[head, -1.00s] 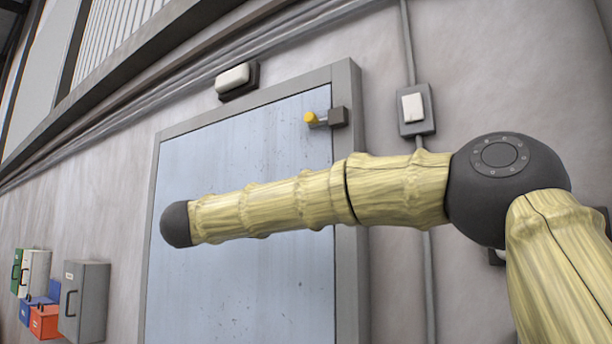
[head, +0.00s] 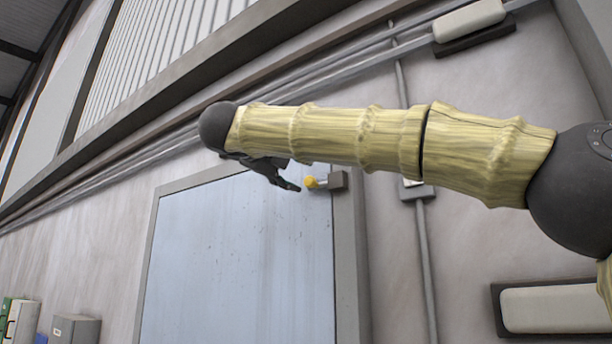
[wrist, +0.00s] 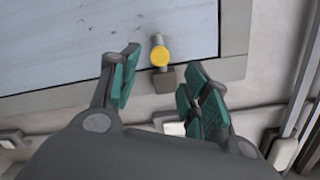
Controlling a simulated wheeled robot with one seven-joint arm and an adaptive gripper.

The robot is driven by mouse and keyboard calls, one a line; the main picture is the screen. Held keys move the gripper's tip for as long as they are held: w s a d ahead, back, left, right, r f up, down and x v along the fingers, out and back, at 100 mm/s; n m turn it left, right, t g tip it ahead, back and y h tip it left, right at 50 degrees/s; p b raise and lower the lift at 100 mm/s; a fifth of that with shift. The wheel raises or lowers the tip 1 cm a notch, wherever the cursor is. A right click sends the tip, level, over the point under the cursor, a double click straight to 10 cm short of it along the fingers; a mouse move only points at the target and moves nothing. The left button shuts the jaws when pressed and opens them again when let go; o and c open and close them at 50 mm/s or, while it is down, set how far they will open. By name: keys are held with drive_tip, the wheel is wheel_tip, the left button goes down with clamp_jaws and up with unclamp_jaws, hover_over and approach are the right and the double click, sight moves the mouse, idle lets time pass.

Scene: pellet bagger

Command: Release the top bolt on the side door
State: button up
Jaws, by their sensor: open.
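The top bolt (head: 312,183) has a yellow knob on a short metal bar and a dark block at the upper right of the side door (head: 240,260). In the wrist view the yellow knob (wrist: 159,57) lies between and beyond my open fingers, with the bar and dark block beside it. My gripper (head: 292,187) shows below my forearm, its fingertips just left of the knob in the head view. In the wrist view my gripper (wrist: 158,82) is open and empty, its green pads apart on either side. I see no contact with the knob. The door looks closed in its grey frame.
A switch box (head: 418,191) on a vertical conduit is right of the door frame, partly behind my arm. A light fitting (head: 470,20) is above, another (head: 550,308) lower right. Grey boxes (head: 75,330) hang at lower left. The door face is clear.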

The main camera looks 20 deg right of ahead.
sight(308, 181)
drive_tip(key=p+x, duration=0.2)
drive_tip(key=x, duration=0.3)
drive_tip(key=shift+w+d, duration=0.15)
drive_tip(key=shift+w, duration=0.1)
drive_tip(key=shift+w+d, duration=0.35)
drive_tip(key=shift+d, duration=0.05)
drive_tip(key=shift+c, duration=0.3)
clamp_jaws()
